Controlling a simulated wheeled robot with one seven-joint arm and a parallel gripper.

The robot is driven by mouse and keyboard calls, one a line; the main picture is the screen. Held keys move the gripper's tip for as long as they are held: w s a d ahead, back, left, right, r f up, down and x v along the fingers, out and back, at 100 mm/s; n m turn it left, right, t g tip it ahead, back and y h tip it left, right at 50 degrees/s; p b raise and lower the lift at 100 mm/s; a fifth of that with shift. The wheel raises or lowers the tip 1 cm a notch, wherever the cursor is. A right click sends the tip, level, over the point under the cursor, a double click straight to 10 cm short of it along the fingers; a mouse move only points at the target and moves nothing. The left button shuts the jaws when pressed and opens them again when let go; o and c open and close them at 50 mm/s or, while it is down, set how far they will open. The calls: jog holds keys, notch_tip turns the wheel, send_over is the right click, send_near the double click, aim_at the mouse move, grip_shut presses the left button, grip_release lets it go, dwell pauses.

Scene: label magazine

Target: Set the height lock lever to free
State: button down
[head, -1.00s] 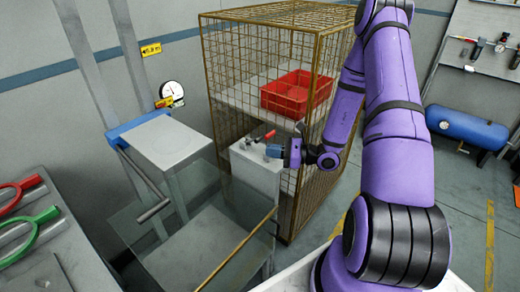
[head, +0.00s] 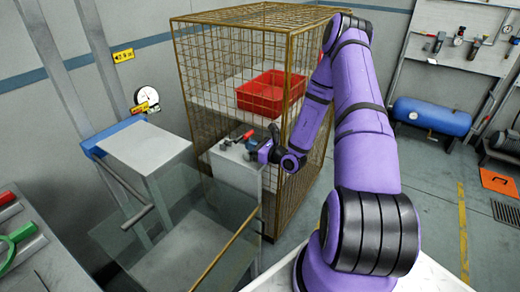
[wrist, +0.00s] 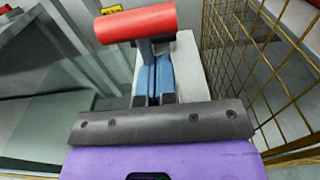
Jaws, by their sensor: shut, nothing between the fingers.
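A lever with a red grip (head: 248,134) stands on top of a pale pedestal (head: 234,171) beside the wire cage. In the wrist view its red cylindrical grip (wrist: 135,23) lies across the top of the picture, on a grey stem. My gripper (head: 248,147) is at the pedestal's top, just by the lever. In the wrist view its blue fingers (wrist: 152,68) are shut together and empty, with their tips just below the red grip in the picture. I cannot tell whether they touch the stem. No lever position marking is readable.
The wire cage (head: 222,92) with a red crate (head: 271,92) inside stands close behind and right of the pedestal. Clear panels (head: 135,240) and a blue-edged stand (head: 147,146) are to the left.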

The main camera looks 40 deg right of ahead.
aim_at(239, 139)
jog(key=shift+x, duration=0.9)
jog(key=shift+w+a+r, duration=0.1)
jog(key=shift+w+r, duration=0.15)
jog(key=shift+r, duration=0.5)
